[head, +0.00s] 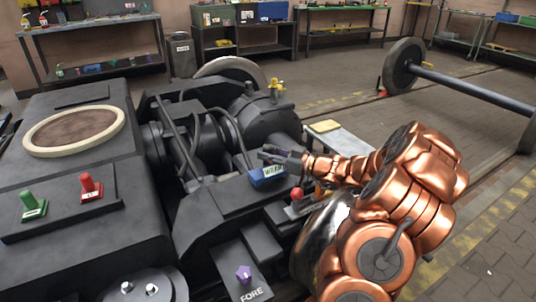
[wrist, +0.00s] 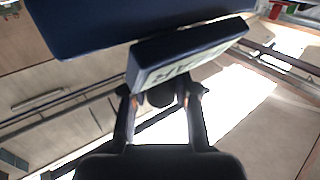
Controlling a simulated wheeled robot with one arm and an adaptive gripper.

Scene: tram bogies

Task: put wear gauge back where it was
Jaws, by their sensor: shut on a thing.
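The wear gauge (head: 268,177) is a blue block with a pale label reading something like "WEAR". It is in the middle of the head view, by the dark bogie (head: 215,205). My gripper (head: 276,157) reaches in from the right and is shut on it. In the wrist view the gauge (wrist: 190,55) lies tilted across the fingertips of my gripper (wrist: 160,93), with large letters on its near face. I cannot tell whether the gauge touches the bogie. Its far side is hidden.
A purple piece (head: 244,274) sits on a plate marked "FORE". A red ball (head: 297,194) is just below my arm. A wheelset (head: 460,85) lies at back right; benches line the wall.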

